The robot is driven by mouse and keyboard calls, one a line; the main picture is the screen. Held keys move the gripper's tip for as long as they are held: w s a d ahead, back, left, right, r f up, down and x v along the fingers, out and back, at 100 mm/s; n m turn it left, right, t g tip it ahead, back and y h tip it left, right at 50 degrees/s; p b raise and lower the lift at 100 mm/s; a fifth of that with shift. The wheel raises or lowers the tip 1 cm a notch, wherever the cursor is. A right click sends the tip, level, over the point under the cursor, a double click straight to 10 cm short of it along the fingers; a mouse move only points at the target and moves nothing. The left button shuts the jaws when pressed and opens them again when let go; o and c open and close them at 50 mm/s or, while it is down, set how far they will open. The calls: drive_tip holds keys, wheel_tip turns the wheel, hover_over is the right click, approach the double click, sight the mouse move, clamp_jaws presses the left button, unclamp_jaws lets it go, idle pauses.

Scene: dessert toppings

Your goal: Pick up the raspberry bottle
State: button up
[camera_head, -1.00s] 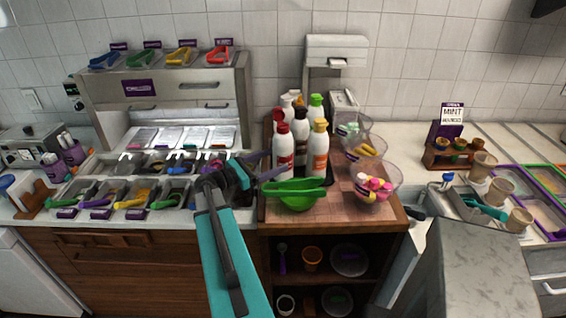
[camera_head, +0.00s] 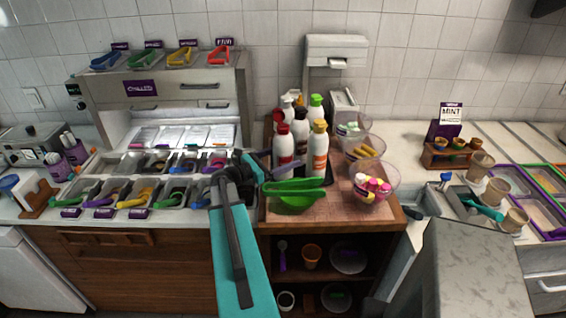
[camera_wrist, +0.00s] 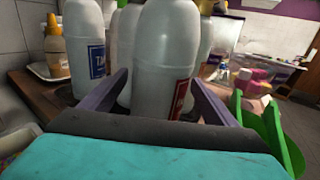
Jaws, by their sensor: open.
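The raspberry bottle, which I take to be the white one with a red cap and red label (camera_head: 283,150), stands upright at the front left of the bottle group on the wooden counter. In the wrist view its white body (camera_wrist: 165,62) fills the middle, with the red label at its right edge; its cap is out of frame. My gripper (camera_wrist: 160,82) is open, its purple fingers spread to either side of this bottle. I cannot tell how deep the bottle sits between them. In the head view my gripper (camera_head: 268,165) is at the bottle's left, near its lower half.
An orange-capped bottle (camera_head: 318,152) stands close at right, with other bottles behind. Bowls of toppings (camera_head: 375,185) are at right. A bottle with a blue label (camera_wrist: 88,50) is close to the left finger.

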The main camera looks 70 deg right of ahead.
sight(278, 135)
drive_tip(key=c, duration=1.1)
drive_tip(key=shift+r, duration=0.15)
drive_tip(key=shift+c, duration=0.3)
drive_tip(key=shift+r, duration=0.15)
drive_tip(key=shift+r+b, duration=1.4)
drive_tip(key=shift+r, duration=3.4)
